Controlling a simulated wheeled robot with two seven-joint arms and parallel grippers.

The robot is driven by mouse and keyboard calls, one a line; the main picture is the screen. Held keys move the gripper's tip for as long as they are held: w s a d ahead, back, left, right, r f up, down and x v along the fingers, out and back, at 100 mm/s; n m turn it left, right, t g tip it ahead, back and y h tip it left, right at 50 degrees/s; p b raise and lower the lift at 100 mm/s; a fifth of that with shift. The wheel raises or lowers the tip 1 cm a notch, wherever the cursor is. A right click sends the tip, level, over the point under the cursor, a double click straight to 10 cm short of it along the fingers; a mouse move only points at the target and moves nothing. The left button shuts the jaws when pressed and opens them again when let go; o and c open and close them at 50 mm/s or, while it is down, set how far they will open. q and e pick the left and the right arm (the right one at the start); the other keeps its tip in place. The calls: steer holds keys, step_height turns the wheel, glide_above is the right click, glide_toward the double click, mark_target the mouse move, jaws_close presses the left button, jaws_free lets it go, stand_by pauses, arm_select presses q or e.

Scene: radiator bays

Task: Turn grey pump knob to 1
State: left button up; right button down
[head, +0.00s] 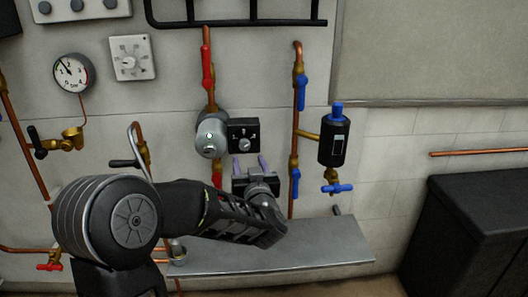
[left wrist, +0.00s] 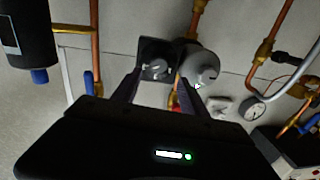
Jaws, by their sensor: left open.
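The grey pump (head: 211,135) sits on a copper pipe, with a black control box (head: 236,122) on its right. The box carries a small grey knob (head: 245,145) under white marks too small to read with certainty. My left gripper (head: 250,160) is open just below the box, its fingers pointing up towards the wall. In the left wrist view the knob (left wrist: 155,70) shows between the two fingers of the left gripper (left wrist: 157,82), apart from them, and the pump (left wrist: 201,66) is at the right finger. My right gripper is out of view.
Red valve handles (head: 207,70) are above and below the pump. To the right are blue valve handles (head: 302,90) and a black cylinder (head: 332,142) with a blue cap. A grey shelf (head: 325,245) juts out below. A pressure gauge (head: 73,73) hangs upper left.

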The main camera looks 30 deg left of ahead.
mark_target(245, 147)
arm_select(q)
steer(key=shift+d, duration=0.1)
steer(key=shift+p+x, duration=0.35)
steer(key=shift+x, duration=3.6)
jaws_close()
